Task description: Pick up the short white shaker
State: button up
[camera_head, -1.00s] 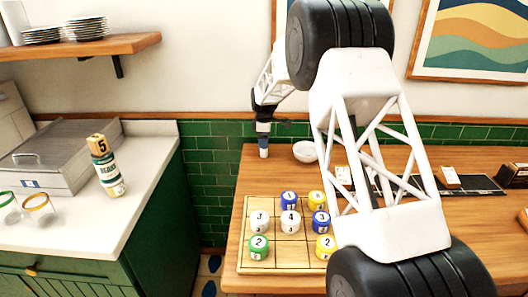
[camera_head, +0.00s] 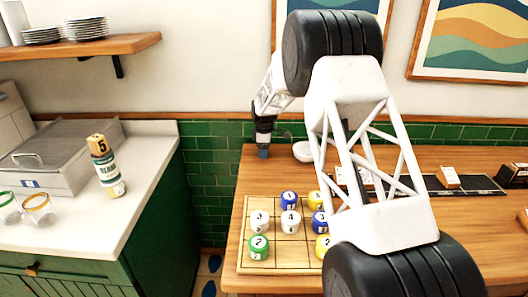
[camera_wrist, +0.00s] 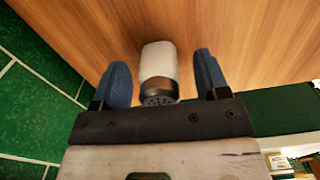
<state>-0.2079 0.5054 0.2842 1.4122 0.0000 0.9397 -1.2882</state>
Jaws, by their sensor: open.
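The short white shaker (camera_wrist: 160,64) stands on the wooden table in the wrist view, with a white body and a grey perforated metal cap. My gripper (camera_wrist: 160,70) is open, with one blue finger to the left of the shaker and one to the right. Small gaps show between the fingers and the shaker.
A wooden grid board (camera_head: 250,262) with several numbered pieces lies nearer the front of the table (camera_head: 235,240). Green wall tiles (camera_head: 215,150) are close behind and to the left.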

jog(key=c, duration=1)
jog(key=shift+r, duration=0.15)
jog(key=shift+r, duration=0.55)
notch_tip(320, 180, up, 2)
jog(key=shift+s+d+r, duration=0.15)
jog(key=shift+s+r, duration=0.05)
jog(key=shift+s, duration=0.6)
jog(key=s+d, duration=0.1)
jog(key=s, duration=0.3)
jog(key=s+d+r, duration=0.1)
jog(key=s, duration=0.4)
jog(key=s+d, duration=0.1)
jog(key=s, duration=0.4)
jog(key=shift+r, duration=0.15)
